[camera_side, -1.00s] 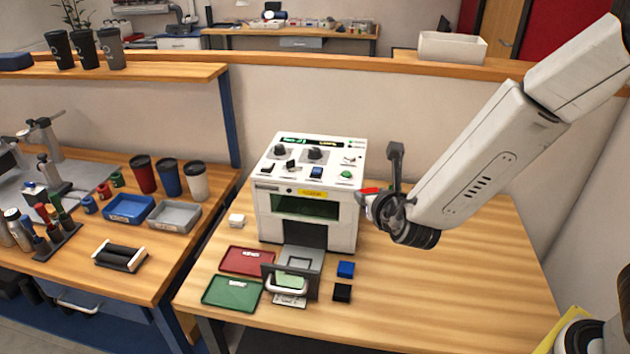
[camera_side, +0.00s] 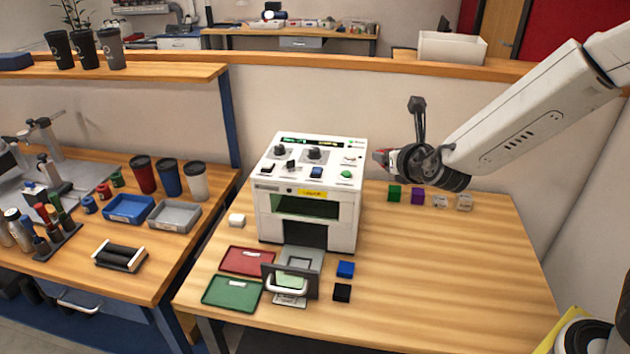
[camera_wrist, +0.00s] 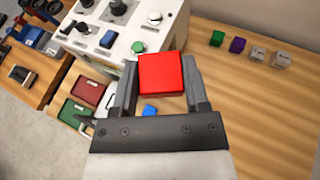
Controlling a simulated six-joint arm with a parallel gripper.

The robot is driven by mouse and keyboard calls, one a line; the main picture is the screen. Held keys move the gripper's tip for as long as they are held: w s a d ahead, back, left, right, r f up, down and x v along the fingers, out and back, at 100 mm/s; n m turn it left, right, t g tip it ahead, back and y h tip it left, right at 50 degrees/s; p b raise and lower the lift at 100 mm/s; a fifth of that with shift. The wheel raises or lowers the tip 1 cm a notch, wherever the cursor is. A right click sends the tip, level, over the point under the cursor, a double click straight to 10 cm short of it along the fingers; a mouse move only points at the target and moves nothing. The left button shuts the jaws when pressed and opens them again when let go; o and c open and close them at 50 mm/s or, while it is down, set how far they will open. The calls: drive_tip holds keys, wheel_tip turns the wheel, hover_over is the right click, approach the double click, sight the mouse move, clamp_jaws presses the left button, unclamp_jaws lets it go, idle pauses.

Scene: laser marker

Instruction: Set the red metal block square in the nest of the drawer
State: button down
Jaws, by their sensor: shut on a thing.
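My gripper (camera_wrist: 161,95) is shut on the red metal block (camera_wrist: 161,73), which sits between its two fingers in the wrist view. The drawer (camera_side: 316,262) is pulled out at the front of the marker. Its grey nest shows behind the dark front plate with the white handle. The front plate hides part of the nest.
A blue block (camera_side: 345,269) and a black block (camera_side: 342,292) stand right of the drawer. A red tray (camera_side: 246,260) and a green tray (camera_side: 232,292) lie left of it. Green, purple and two pale blocks (camera_side: 440,201) stand at the back right. The right tabletop is clear.

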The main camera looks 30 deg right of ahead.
drive_tip(key=s+d+f+m+g+h, duration=0.1)
drive_tip(key=s+d+f+m+h, duration=0.1)
drive_tip(key=f, duration=0.7)
drive_tip(key=s+d+f+m+g+h, duration=0.2)
drive_tip(key=s+f, duration=0.3)
drive_tip(key=f, duration=0.3)
drive_tip(key=shift+s+d+f+m+h, duration=0.2)
drive_tip(key=shift+d+f+m+h, duration=0.2)
drive_tip(key=shift+m+h, duration=0.3)
drive_tip(key=shift+w, duration=0.1)
hover_over(375, 244)
drive_tip(key=s, duration=0.1)
wheel_tip(375, 244, down, 8)
drive_tip(key=shift+f, duration=0.15)
drive_tip(key=shift+w+f, duration=0.45)
drive_tip(key=shift+f, duration=0.05)
drive_tip(key=shift+w+f, duration=0.1)
